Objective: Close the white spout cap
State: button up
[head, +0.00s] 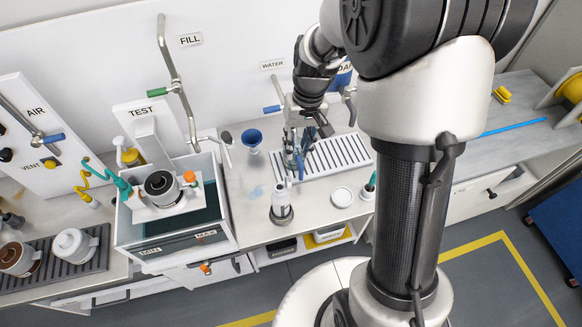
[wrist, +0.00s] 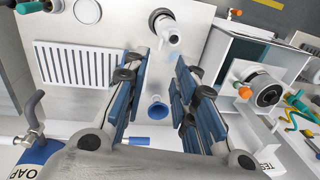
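A small white-and-grey bottle (head: 281,203) with a dark base stands on the bench, right of the water tank. In the wrist view the bottle (wrist: 168,28) is near the top, beyond my fingertips. A flat white disc (head: 342,196) lies to its right; it also shows in the wrist view (wrist: 88,11). I cannot tell which part is the spout cap or whether it is closed. My gripper (head: 299,160) is over the bench by the drain grate. In the wrist view my gripper (wrist: 163,68) has its blue-padded fingers apart, with nothing held between them.
A blue funnel (head: 252,138) shows between my fingers in the wrist view (wrist: 157,108), below them. The drain grate (head: 336,157) lies right of my gripper. The water tank (head: 150,252) stands left. A white canister (head: 72,241) sits far left.

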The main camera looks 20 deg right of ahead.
aim_at(291, 174)
jog(key=f, duration=0.4)
jog(key=a+f+b, duration=0.1)
jog(key=f, duration=0.7)
jog(key=shift+a+f, duration=0.1)
jog(key=shift+a, duration=0.2)
jog(key=shift+c, duration=0.6)
grip_shut()
